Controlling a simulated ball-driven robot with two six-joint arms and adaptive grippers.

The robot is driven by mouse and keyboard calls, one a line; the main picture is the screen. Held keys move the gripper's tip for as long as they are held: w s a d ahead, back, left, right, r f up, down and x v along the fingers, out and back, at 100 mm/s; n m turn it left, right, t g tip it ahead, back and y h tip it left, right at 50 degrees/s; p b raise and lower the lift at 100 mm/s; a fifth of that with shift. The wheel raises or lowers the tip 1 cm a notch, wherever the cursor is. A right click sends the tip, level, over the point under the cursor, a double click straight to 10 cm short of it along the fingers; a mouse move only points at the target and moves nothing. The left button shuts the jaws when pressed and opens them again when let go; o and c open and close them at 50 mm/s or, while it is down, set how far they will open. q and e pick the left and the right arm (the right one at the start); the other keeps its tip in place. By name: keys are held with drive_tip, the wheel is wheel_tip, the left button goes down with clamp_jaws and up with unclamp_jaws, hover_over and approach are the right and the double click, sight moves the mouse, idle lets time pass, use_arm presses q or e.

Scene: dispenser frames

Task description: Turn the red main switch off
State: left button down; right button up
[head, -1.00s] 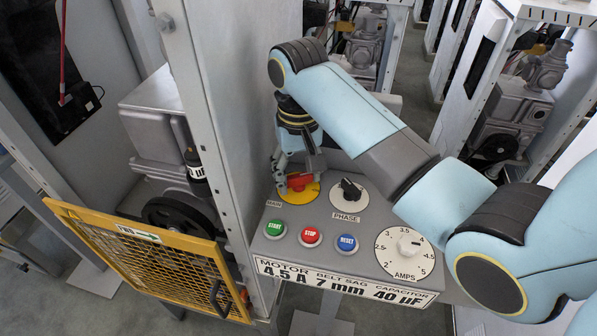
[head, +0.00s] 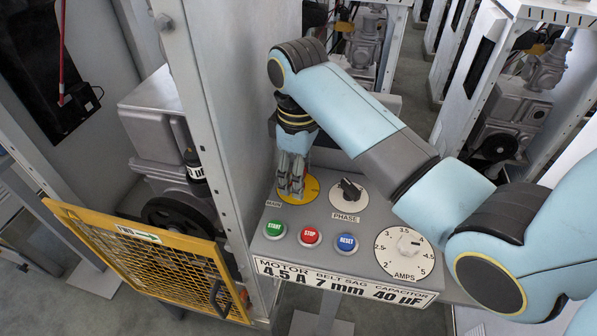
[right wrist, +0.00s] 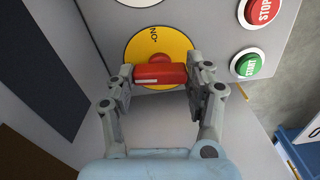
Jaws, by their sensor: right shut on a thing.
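The red main switch (right wrist: 160,74) sits on a round yellow plate (right wrist: 148,48) with an "ON" mark, at the far left of the grey control panel. In the right wrist view its red handle lies crosswise between my fingers. My right gripper (right wrist: 161,78) is shut on the handle from both sides. My left gripper is not in view.
The panel holds a black PHASE knob (head: 349,188), a green START button (head: 274,229), a red STOP button (head: 310,235), a blue RESET button (head: 346,243) and a white AMPS dial (head: 406,252). A grey post (head: 215,130) and a yellow mesh guard (head: 150,262) stand to the left.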

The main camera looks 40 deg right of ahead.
drive_tip(key=shift+n, duration=0.7)
drive_tip(key=o, duration=1.2)
drive_tip(key=shift+w, duration=0.1)
wheel_tip(320, 180, up, 8)
drive_tip(key=shift+f, duration=0.25)
drive_tip(key=shift+a, duration=0.1)
